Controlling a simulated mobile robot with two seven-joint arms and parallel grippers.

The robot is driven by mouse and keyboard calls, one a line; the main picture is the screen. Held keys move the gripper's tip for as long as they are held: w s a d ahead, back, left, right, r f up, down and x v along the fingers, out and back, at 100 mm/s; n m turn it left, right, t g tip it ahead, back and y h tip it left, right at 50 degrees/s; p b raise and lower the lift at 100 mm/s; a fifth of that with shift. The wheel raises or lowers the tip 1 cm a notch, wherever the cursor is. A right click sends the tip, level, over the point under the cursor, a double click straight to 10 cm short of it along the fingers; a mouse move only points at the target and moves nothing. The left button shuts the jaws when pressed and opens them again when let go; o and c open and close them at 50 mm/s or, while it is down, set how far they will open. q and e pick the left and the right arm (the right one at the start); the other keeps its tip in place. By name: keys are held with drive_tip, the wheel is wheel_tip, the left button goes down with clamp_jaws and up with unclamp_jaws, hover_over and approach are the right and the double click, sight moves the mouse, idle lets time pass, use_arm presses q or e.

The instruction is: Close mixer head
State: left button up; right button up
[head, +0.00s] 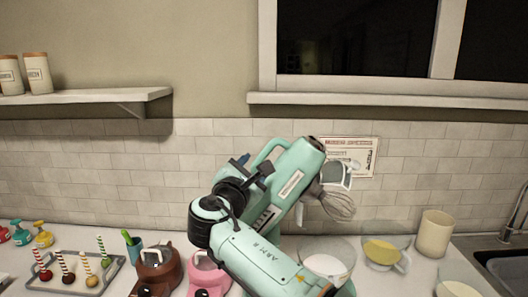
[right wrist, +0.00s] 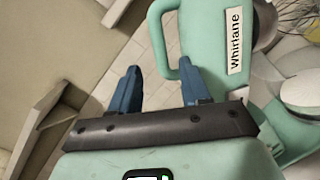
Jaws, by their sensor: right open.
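The mint-green stand mixer's head (head: 302,160) is tilted up, with its wire whisk (head: 340,206) hanging from the raised end. A looped handle (right wrist: 157,35) stands on the head, left of its "Whirlane" label in the right wrist view. A glass bowl (head: 328,264) with pale contents sits below the whisk. My right gripper (head: 252,166) is left of the mixer head. In the right wrist view its blue fingers (right wrist: 160,85) are apart with nothing between them, short of the handle. My right arm hides most of the mixer's lower body. My left gripper is out of view.
A bowl of yellow contents (head: 384,250), a cream canister (head: 434,234) and a sink (head: 505,265) are on the right. A shelf (head: 85,97) juts out at upper left.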

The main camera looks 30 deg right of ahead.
sight(263, 156)
drive_tip(key=p+x, duration=0.2)
drive_tip(key=x, duration=0.6)
drive_tip(key=shift+w+r, duration=0.1)
drive_tip(key=shift+w, duration=0.05)
drive_tip(key=shift+w+d+p, duration=0.3)
drive_tip(key=shift+w+d, duration=0.1)
drive_tip(key=shift+d, duration=0.05)
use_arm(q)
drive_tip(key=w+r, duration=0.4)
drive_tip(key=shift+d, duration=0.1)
use_arm(e)
drive_tip(key=shift+s, duration=0.1)
clamp_jaws()
